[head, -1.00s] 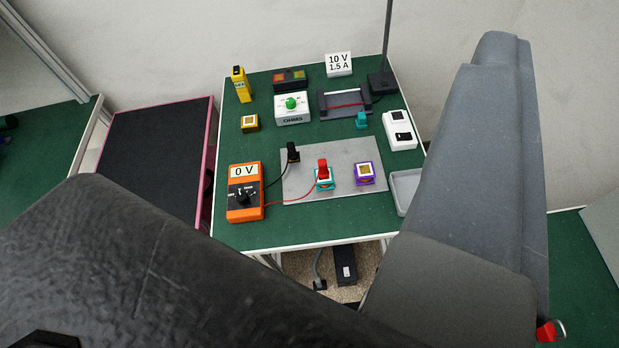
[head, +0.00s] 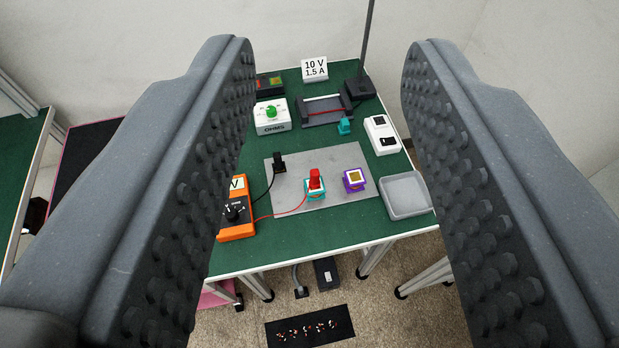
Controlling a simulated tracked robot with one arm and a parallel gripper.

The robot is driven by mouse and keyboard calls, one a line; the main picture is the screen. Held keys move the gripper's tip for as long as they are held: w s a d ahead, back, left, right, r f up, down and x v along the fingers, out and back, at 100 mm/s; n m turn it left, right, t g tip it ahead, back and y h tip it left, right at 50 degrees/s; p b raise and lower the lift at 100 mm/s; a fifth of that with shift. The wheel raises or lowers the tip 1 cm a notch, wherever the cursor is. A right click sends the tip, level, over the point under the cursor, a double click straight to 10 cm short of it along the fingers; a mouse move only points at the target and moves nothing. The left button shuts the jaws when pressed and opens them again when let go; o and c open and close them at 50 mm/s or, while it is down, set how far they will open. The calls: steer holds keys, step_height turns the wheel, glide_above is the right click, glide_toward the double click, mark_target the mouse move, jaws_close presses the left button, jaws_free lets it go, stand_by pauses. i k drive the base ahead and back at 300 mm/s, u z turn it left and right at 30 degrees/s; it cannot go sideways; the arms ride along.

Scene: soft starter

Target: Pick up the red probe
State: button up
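The red probe (head: 315,179) stands upright on a teal-edged block (head: 315,194) on the grey mat (head: 290,204). A red wire runs from it to the orange meter (head: 236,224) at the left. A black probe (head: 279,162) stands on the same mat, further back and left. My gripper (head: 325,60) is wide open and empty. Its two fingers frame the table from left and right, and the red probe lies in the gap between them in the picture, well beyond the fingers. The left finger hides part of the meter.
A purple block (head: 354,180) sits just right of the red probe. A grey tray (head: 406,194) is at the table's right front corner. The OHMS box (head: 271,115), white switch box (head: 382,135) and dark stand (head: 360,88) are further back.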

mark_target(315, 173)
steer(key=u, duration=0.95)
steer(key=i, duration=0.35)
